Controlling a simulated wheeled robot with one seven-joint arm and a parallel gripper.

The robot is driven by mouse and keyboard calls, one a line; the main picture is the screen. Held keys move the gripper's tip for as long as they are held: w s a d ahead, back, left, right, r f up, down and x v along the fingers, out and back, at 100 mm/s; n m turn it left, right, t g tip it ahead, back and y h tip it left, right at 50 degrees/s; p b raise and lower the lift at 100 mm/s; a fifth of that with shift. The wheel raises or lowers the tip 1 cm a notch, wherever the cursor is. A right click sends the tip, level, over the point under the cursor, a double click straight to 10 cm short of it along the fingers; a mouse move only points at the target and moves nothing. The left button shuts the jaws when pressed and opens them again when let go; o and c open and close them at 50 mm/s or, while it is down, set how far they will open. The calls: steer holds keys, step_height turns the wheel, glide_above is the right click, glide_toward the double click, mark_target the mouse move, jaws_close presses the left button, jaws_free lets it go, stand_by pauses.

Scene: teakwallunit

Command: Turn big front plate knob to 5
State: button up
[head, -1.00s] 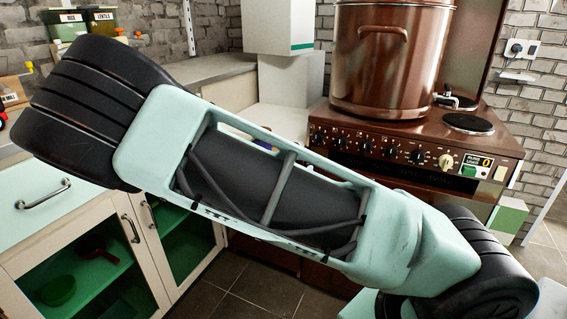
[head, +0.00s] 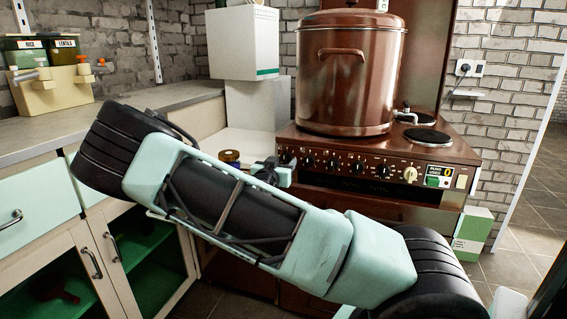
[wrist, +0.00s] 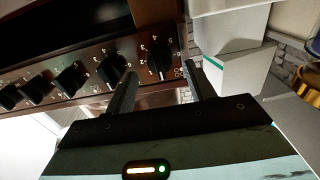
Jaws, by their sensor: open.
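The brown stove's front panel (head: 345,165) carries a row of dark knobs with pale numbers. My gripper (head: 282,167) is at the panel's left end, partly hidden behind my arm. In the wrist view my gripper (wrist: 160,85) is open, its two fingers pointing at the panel. The end knob (wrist: 159,60) shows between the fingertips, with no clear contact; its exact setting is hard to read. A neighbouring knob (wrist: 112,67) lies just left of the left finger. No label shows which knob is the big front plate's.
A large brown pot (head: 345,75) stands on the stove, beside a bare hotplate (head: 427,137). White boxes (head: 243,45) stand left of the stove, near the counter (head: 150,110). A pale knob (head: 410,174) and a green-lit timer (head: 437,181) sit at the panel's right.

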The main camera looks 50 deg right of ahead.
mark_target(286, 159)
steer(key=shift+x, duration=1.25)
steer(key=c, duration=0.9)
steer(key=shift+c, duration=0.2)
steer(key=shift+f, duration=0.1)
